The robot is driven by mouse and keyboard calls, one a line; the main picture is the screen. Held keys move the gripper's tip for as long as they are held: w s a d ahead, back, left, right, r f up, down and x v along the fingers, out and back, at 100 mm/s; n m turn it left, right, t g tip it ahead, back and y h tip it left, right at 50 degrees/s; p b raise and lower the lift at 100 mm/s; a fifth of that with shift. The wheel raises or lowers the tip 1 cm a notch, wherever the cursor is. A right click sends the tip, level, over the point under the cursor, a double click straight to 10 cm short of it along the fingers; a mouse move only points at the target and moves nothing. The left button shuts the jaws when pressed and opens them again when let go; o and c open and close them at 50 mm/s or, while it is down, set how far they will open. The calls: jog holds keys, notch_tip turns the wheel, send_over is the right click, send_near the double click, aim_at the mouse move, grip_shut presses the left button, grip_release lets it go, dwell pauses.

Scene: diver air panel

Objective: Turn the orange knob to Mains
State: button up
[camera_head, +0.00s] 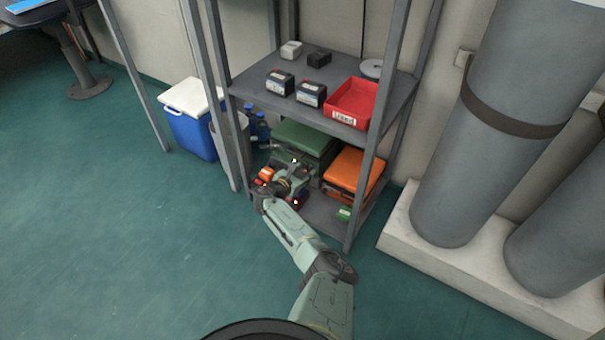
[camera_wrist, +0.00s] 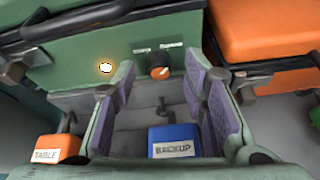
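The orange knob (camera_wrist: 158,66) is on the front of a green case (camera_wrist: 75,70). Two small labels sit above it, too small to read surely. A pale mark shows on the knob's lower right, but I cannot tell its exact setting. My gripper (camera_wrist: 159,76) is open and faces the case, with one purple-padded finger to each side of the knob in the wrist view. The fingers do not touch the knob; the depth gap is unclear. In the head view, the green case (camera_head: 305,136) is on the lower shelf, and my arm hides the knob.
A lit lamp (camera_wrist: 105,68) is left of the knob. A blue block labelled BACKUP (camera_wrist: 174,140) and an orange block labelled TABLE (camera_wrist: 55,148) are below. An orange case (camera_head: 352,173) stands to the right.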

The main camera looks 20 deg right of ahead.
jog(key=shift+c, duration=0.4)
grip_shut()
